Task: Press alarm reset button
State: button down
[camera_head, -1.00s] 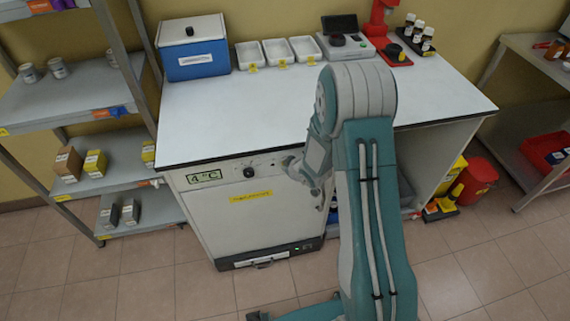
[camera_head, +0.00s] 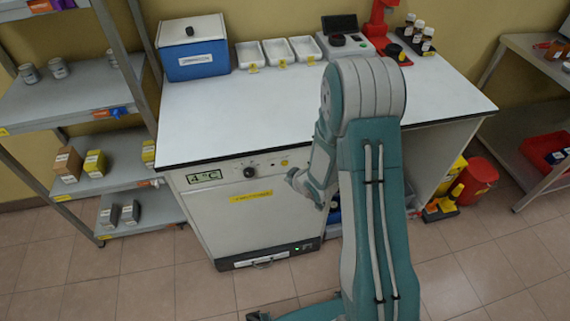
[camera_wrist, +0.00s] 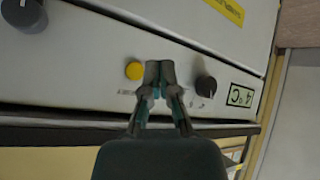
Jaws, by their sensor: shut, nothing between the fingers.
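A small round yellow button (camera_head: 284,163) sits on the control panel of the white cabinet, right of a dark knob (camera_head: 249,172). The button also shows in the wrist view (camera_wrist: 134,70), where the panel appears turned over. My gripper (camera_wrist: 159,70) is shut and empty. In the wrist view its tips lie between the yellow button and the knob (camera_wrist: 206,86), closer to the button. In the head view my gripper (camera_head: 292,178) is just below and right of the button. Contact is not visible. The small label by the button is unreadable.
A display reading 4 °C (camera_head: 205,176) is left of the knob. A large dark knob (camera_wrist: 23,14) lies on the button's other side in the wrist view. The white worktop (camera_head: 240,115) overhangs the panel. A metal shelf (camera_head: 70,100) stands at left.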

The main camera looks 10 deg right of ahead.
jog(key=shift+s, duration=1)
jog(key=shift+r, duration=0.15)
jog(key=s+d+r+m+g+h, duration=0.1)
jog(key=s+d+r+m+h, duration=0.15)
jog(key=r, duration=0.75)
jog(key=s+d+r+m+h, duration=0.1)
jog(key=s+r+m, duration=0.15)
jog(key=r, duration=0.85)
jog(key=s+a+r+m+g, duration=0.1)
jog(key=s+r, duration=0.4)
jog(key=s, duration=0.5)
jog(key=s+a+r+m+g, duration=0.1)
jog(key=s+a+r, duration=0.1)
jog(key=s+r, duration=0.4)
jog(key=s, duration=0.4)
jog(key=shift+s+a+m, duration=0.2)
jog(key=shift+a+m, duration=0.1)
jog(key=shift+r+y, duration=0.1)
jog(key=shift+y, duration=0.15)
